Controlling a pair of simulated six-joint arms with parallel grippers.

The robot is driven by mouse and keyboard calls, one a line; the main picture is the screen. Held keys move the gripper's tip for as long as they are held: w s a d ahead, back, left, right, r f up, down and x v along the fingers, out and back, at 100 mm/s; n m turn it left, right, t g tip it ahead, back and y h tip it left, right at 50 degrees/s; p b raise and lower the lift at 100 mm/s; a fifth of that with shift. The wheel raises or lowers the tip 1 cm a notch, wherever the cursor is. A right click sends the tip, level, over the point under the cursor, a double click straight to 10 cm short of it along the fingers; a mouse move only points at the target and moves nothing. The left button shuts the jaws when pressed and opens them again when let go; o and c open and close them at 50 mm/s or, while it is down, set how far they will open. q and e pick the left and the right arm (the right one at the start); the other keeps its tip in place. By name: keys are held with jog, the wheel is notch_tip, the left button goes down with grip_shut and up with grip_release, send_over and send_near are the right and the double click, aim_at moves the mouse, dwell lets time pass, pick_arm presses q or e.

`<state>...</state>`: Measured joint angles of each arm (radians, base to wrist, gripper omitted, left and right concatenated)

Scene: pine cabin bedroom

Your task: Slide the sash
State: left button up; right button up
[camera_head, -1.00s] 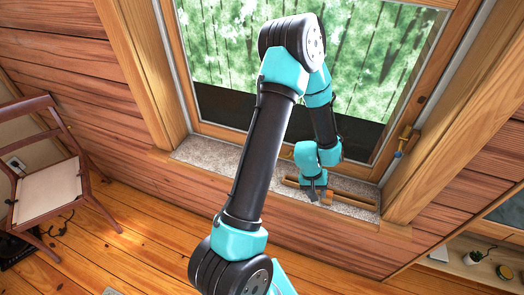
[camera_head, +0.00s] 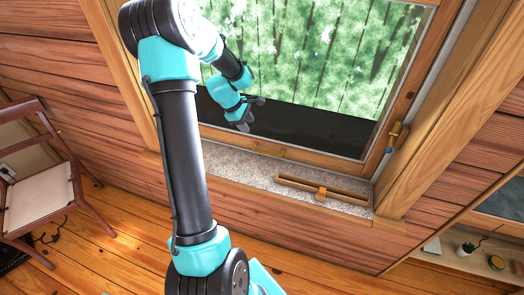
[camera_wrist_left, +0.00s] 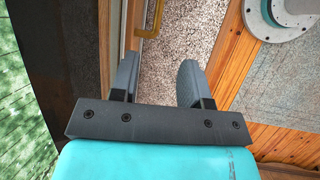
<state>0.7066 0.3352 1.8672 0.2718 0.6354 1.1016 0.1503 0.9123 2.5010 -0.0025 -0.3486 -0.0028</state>
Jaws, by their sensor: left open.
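The sash is a wood-framed window pane (camera_head: 310,60) with a dark lower band, and it appears shut in its frame. A thin brass handle (camera_head: 268,151) runs along its bottom rail; it also shows in the left wrist view (camera_wrist_left: 150,20). My left gripper (camera_head: 246,124) is in front of the dark band, up and left of the handle. In the left wrist view the gripper (camera_wrist_left: 158,80) has its fingers apart with nothing between them, and the handle lies beyond the fingertips. My right gripper is out of view.
A brass latch with a blue tip (camera_head: 398,136) is on the right side of the frame. A chair (camera_head: 45,190) stands at left; a shelf with a small plant (camera_head: 470,247) is lower right.

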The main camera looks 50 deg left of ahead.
aim_at(267, 152)
pick_arm(q)
jog(key=x, duration=1.7)
jog(key=shift+w+f, duration=0.15)
jog(key=shift+f, duration=0.1)
jog(key=shift+c, duration=0.2)
grip_shut()
